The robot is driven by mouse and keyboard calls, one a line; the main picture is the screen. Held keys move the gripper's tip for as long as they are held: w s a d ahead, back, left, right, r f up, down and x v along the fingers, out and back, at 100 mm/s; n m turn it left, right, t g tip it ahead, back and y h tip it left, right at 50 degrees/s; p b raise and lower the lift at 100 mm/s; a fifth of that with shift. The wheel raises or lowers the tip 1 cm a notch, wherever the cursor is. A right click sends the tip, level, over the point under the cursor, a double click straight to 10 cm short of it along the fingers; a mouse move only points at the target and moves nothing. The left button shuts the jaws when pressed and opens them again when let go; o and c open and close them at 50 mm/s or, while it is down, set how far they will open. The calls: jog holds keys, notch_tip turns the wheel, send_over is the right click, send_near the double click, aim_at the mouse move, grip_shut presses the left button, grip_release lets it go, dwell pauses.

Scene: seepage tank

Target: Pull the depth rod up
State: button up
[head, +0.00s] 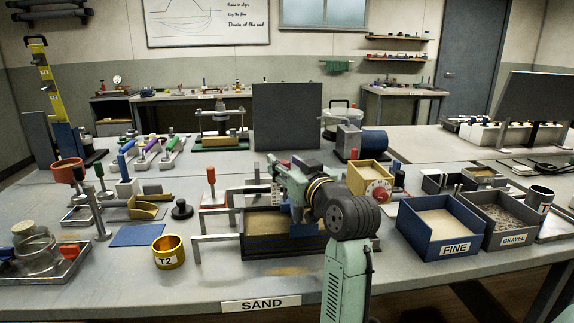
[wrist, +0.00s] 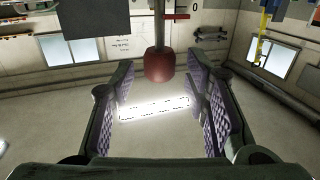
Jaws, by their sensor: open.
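A dark red knob (wrist: 160,66) on a dark upright stem shows between the fingers in the wrist view; I take it for the handle of the depth rod. My gripper (wrist: 158,104) is open around empty space, its ridged pads spread to either side of the knob and apart from it. In the head view my gripper (head: 268,176) is over the dark-framed sand tank (head: 262,249), partly hidden by my own wrist. The rod cannot be made out clearly there.
A blue FINE box (head: 444,247) and a grey GRAVEL box (head: 512,240) stand at the right. A gold T2 ring (head: 168,252), a blue mat (head: 136,235) and a glass jar (head: 35,245) lie left. A dark panel (head: 287,116) stands behind my gripper.

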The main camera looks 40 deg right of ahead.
jog(key=v, duration=1.1)
jog(key=shift+s, duration=0.4)
